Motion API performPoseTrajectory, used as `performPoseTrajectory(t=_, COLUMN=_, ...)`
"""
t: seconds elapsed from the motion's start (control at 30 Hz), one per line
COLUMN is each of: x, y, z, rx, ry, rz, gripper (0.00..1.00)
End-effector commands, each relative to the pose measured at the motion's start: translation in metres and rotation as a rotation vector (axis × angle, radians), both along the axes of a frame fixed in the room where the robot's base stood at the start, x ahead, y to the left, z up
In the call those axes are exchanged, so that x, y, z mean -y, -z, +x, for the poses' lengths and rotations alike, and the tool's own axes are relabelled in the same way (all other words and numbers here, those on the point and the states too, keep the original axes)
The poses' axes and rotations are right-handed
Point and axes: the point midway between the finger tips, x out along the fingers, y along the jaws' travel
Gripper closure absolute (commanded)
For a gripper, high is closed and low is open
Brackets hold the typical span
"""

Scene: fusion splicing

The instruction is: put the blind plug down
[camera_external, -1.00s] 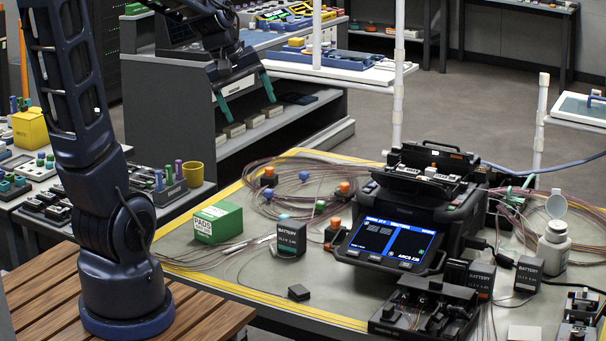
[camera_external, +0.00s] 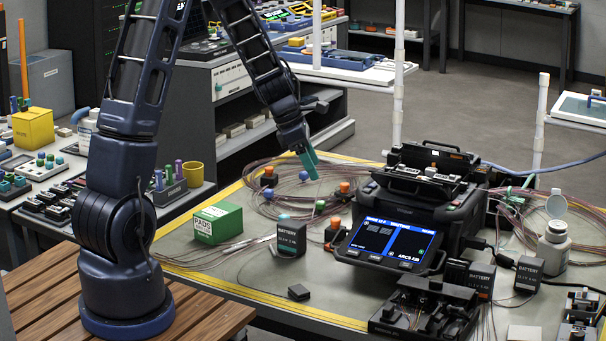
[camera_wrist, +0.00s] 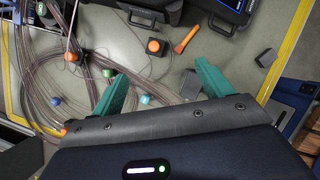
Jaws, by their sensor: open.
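My gripper (camera_external: 312,168) has two teal fingers. It hangs open above the coiled fibres behind the green box. The wrist view shows the spread fingers of my gripper (camera_wrist: 161,72) with nothing held between them. Several small coloured pieces are below: a green one (camera_wrist: 108,73), a blue one (camera_wrist: 55,99), an orange-topped black block (camera_wrist: 152,46) and a tapered orange piece (camera_wrist: 186,40). I cannot tell which of these, if any, is the blind plug.
The fusion splicer (camera_external: 430,200) with its lit screen stands right of my gripper. A green box (camera_external: 218,222) and a dark battery block (camera_external: 291,238) stand on the front left of the mat. A white post (camera_external: 398,80) rises behind. The front middle is fairly clear.

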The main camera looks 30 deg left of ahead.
Motion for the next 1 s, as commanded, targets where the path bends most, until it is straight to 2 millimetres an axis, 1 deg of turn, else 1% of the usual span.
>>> performPoseTrajectory(t=0.03, x=0.001, y=0.015, z=0.007, rx=-0.028, ry=-0.051, rz=-0.009, gripper=0.22)
performPoseTrajectory(t=0.1, x=0.002, y=0.032, z=0.014, rx=-0.062, ry=-0.124, rz=-0.023, gripper=0.22)
performPoseTrajectory(t=0.23, x=0.002, y=0.055, z=0.024, rx=-0.107, ry=-0.227, rz=-0.039, gripper=0.22)
performPoseTrajectory(t=0.3, x=0.002, y=0.063, z=0.028, rx=-0.121, ry=-0.261, rz=-0.044, gripper=0.22)
performPoseTrajectory(t=0.4, x=0.003, y=0.069, z=0.03, rx=-0.133, ry=-0.289, rz=-0.049, gripper=0.22)
performPoseTrajectory(t=0.57, x=0.006, y=0.079, z=0.032, rx=-0.137, ry=-0.293, rz=-0.048, gripper=0.22)
performPoseTrajectory(t=0.83, x=0.019, y=0.111, z=0.037, rx=-0.137, ry=-0.292, rz=-0.049, gripper=0.22)
performPoseTrajectory(t=1.0, x=0.024, y=0.122, z=0.039, rx=-0.134, ry=-0.291, rz=-0.048, gripper=0.22)
